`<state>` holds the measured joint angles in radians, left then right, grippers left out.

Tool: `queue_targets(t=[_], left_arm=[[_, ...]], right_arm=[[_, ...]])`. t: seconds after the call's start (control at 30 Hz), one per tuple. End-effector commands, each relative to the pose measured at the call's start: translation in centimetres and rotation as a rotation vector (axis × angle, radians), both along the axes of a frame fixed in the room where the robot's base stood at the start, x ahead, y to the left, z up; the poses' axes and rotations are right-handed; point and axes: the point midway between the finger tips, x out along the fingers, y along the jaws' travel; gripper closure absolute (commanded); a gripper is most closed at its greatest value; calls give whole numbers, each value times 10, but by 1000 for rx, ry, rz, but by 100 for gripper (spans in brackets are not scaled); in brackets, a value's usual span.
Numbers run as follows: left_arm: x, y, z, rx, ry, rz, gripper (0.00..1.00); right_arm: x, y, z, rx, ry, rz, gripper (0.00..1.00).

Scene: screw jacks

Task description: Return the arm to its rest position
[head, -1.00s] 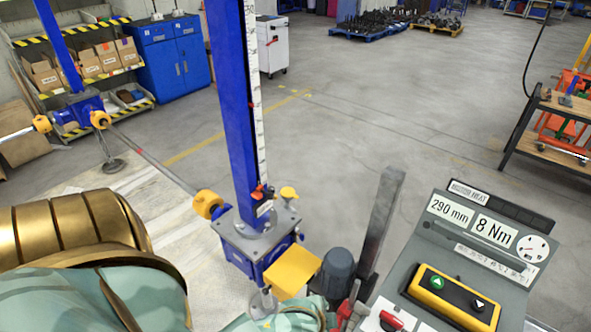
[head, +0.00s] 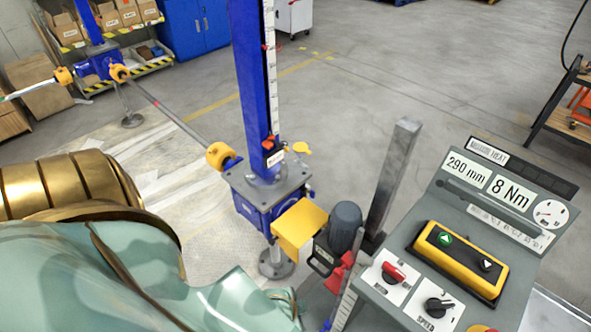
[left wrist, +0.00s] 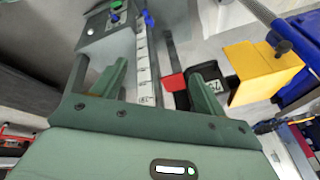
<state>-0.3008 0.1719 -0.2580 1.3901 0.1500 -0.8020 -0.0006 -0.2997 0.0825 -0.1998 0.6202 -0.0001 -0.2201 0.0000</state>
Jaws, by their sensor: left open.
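My left arm, bronze and pale green, fills the lower left of the head view. Its gripper (left wrist: 157,82) shows in the left wrist view, with two green fingers apart and nothing between them touched. Beyond the fingers are a white scale strip (left wrist: 144,60) and a red part (left wrist: 173,82). The near screw jack (head: 268,202), a blue housing with a tall blue column and scale, stands beyond my arm. The control panel (head: 408,292) at right reads 290 mm and 8 Nm. My right gripper is not in view.
A yellow plate (head: 299,228) and grey motor (head: 346,226) sit beside the near jack, with a grey post (head: 393,180) behind. A shaft (head: 165,110) links to a second jack (head: 98,62). Blue cabinets (head: 193,28) stand behind. The middle floor is clear.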

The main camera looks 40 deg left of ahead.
Motion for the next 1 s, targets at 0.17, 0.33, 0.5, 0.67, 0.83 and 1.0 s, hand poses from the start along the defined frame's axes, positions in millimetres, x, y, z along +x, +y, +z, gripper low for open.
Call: queue_targets(t=[0.17,0.33,0.5,0.67,0.83,1.0], left_arm=[[0,0,0,0,0,0,27],[0,0,0,0,0,0,27],[0,0,0,0,0,0,27],[-3,0,-9,-32,-30,26,27],[-80,16,-102,-61,56,123,27],[-175,24,-180,-66,183,204,27]], right_arm=[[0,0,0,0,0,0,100],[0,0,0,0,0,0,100],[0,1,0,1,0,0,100],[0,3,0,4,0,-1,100],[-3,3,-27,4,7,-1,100],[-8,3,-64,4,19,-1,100]])
